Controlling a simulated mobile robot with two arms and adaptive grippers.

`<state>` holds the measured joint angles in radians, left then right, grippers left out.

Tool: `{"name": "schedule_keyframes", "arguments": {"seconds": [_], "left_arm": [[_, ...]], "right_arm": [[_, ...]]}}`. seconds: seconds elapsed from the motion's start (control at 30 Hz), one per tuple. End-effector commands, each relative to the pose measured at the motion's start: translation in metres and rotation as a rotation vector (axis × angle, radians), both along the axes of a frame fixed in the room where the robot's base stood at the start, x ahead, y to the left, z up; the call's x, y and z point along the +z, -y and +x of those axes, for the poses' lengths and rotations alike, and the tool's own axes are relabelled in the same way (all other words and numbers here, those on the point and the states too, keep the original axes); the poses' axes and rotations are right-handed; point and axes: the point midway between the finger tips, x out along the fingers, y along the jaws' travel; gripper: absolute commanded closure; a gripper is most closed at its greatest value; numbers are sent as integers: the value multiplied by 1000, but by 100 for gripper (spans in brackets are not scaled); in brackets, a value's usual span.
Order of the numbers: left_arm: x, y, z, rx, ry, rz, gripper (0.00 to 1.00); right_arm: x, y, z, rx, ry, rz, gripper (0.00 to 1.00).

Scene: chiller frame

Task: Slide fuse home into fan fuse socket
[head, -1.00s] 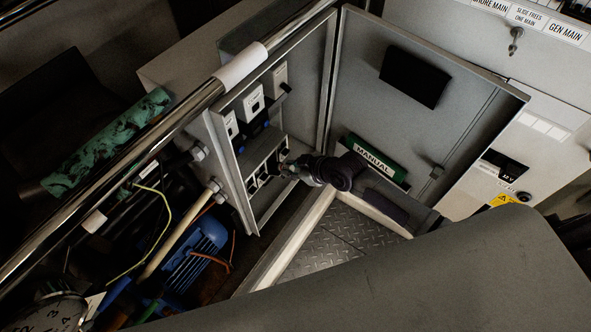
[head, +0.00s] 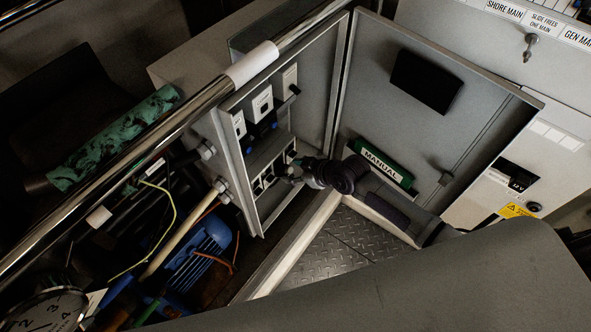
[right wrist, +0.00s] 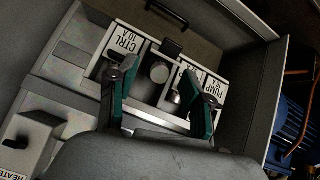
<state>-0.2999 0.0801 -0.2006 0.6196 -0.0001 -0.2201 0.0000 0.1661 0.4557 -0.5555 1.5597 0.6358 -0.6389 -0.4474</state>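My right gripper (head: 286,173) reaches the lower row of the fuse panel (head: 250,205) inside the open cabinet. In the right wrist view its two green-padded fingers (right wrist: 160,85) stand apart on either side of a dark fuse position between the sockets labelled CTRL 10 A (right wrist: 122,42) and PUMP 16 A (right wrist: 212,92). A round grey knob (right wrist: 159,72) shows between the fingertips; no clear contact with the pads shows. No FAN label is readable, and the fuse's seating depth is hidden. My left gripper is not in view.
The open cabinet door (head: 445,95) carries a green MANUAL holder (head: 388,168) close beside my right arm. A chrome rail (head: 150,140) crosses in front at left. A block marked HEATER (right wrist: 30,135) protrudes at lower left in the wrist view. A blue motor (head: 200,255) lies below.

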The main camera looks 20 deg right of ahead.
Motion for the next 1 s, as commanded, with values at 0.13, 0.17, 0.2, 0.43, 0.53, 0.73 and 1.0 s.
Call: {"name": "schedule_keyframes", "arguments": {"seconds": [0.13,0.17,0.2,0.43,0.53,0.73,1.0], "left_arm": [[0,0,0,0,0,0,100],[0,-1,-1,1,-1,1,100],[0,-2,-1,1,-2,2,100],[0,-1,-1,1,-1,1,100],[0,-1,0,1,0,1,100],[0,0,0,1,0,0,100],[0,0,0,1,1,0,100]], "right_arm": [[0,0,0,0,-1,-1,49],[0,0,0,0,-1,-1,49],[0,1,-1,0,-1,-1,49],[17,13,-17,1,0,-4,49],[31,23,-31,1,0,-4,49],[59,40,-56,1,-1,-4,49],[78,51,-73,1,-1,-1,49]]}}
